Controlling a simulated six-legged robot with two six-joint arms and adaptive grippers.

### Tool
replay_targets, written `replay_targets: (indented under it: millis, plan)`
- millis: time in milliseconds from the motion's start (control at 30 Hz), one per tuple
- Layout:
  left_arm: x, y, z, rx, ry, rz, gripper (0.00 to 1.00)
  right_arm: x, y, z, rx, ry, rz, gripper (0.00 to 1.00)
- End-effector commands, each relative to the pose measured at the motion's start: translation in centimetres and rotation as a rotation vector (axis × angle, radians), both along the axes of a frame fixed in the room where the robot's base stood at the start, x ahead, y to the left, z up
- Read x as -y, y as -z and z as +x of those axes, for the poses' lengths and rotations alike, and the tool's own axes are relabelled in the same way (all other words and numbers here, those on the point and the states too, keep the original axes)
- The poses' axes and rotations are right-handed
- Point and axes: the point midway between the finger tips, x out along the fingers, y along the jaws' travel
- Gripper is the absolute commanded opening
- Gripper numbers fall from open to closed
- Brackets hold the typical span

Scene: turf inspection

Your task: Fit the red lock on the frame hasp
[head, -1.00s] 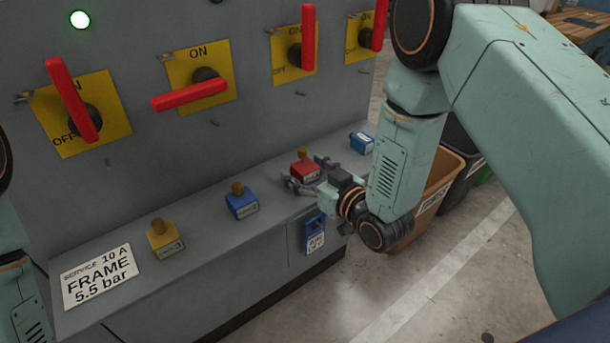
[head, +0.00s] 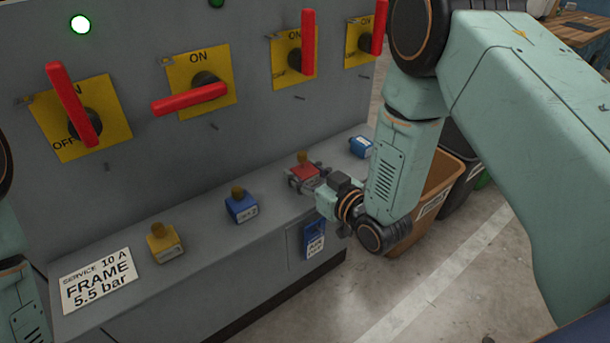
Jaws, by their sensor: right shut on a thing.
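The red lock (head: 303,172) with a brass-coloured top sits upright on the grey ledge. My right gripper (head: 306,180) is shut on its body from the front right, and its fingers hide part of the lock's front. I cannot tell whether the lock is clear of the ledge. Four yellow switch plates with red handles are on the panel; small hasps show at their upper left corners, such as one (head: 25,101) on the leftmost plate. I cannot tell which is the frame hasp. A white card (head: 97,281) reading FRAME 5.5 bar lies on the ledge's left end. My left gripper is out of view.
A yellow lock (head: 164,243), a blue lock (head: 241,205) and another blue block (head: 361,147) stand on the ledge (head: 205,228) beside the red one. A blue tag holder (head: 314,238) is on the cabinet front. An orange-brown bin (head: 440,190) stands at the right.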

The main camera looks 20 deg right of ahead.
Motion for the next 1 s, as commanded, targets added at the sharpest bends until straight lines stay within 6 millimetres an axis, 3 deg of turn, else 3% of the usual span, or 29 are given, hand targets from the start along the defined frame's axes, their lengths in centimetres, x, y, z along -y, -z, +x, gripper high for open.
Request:
replay_targets:
  millis: [367,700,1000]
  plan:
    - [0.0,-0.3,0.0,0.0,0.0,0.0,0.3,0.0,-0.7,0.0,0.002,0.0,0.0,0.03]
    - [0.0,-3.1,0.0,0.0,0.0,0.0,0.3,0.0,-7.2,0.1,0.005,0.0,0.001,0.03]
    - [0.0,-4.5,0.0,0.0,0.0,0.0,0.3,0.0,-10.6,0.0,0.002,0.0,0.0,0.03]
